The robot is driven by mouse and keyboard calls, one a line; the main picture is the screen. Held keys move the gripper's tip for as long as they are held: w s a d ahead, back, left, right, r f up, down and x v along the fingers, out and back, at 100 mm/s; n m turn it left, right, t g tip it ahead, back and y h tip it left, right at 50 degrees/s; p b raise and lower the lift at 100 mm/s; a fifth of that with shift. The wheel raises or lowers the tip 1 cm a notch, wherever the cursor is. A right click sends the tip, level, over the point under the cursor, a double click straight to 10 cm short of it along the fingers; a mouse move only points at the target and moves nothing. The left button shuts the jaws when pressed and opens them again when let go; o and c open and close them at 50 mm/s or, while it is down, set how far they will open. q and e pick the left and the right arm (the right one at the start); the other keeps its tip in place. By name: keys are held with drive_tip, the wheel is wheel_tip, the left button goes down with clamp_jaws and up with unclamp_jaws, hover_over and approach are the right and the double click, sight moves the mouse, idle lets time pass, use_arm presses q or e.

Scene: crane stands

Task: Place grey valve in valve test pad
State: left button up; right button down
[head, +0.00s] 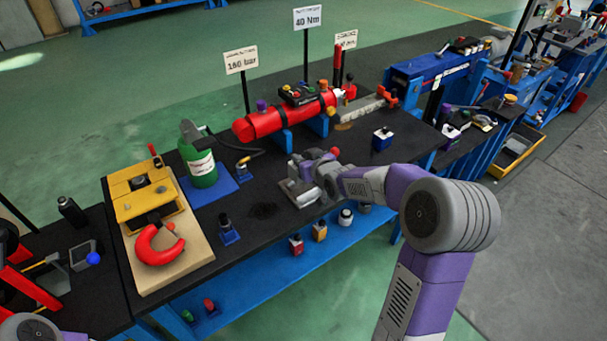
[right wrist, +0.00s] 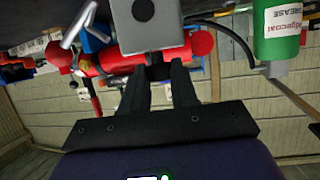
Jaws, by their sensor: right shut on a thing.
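In the right wrist view my right gripper (right wrist: 160,72) is shut on the grey valve (right wrist: 153,25), a grey block with a dark round opening, held at the fingertips. In the head view my right gripper (head: 312,172) is over the front part of the black bench, and the valve is hard to tell apart from it. A light grey flat piece (head: 300,195) lies just below the gripper; I cannot tell whether it is the valve test pad, or whether the valve touches it. My left gripper is out of view.
A red cylinder (head: 270,121) on blue supports stands behind, with sign posts beyond. A green bottle (head: 201,165) stands on a blue mat left of the gripper. A yellow fixture (head: 140,190) and a red hook (head: 160,246) sit on a board farther left. Small items are on the blue lower shelf (head: 275,265).

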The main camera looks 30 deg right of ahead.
wheel_tip(320, 180, down, 4)
drive_tip(key=shift+f+b, duration=0.2)
drive_tip(key=shift+b, duration=0.6)
drive_tip(key=shift+r, duration=0.1)
drive_tip(key=shift+f, duration=0.25)
drive_tip(key=c, duration=0.9)
unclamp_jaws()
drive_tip(key=shift+f, duration=0.1)
drive_tip(key=shift+o, duration=0.2)
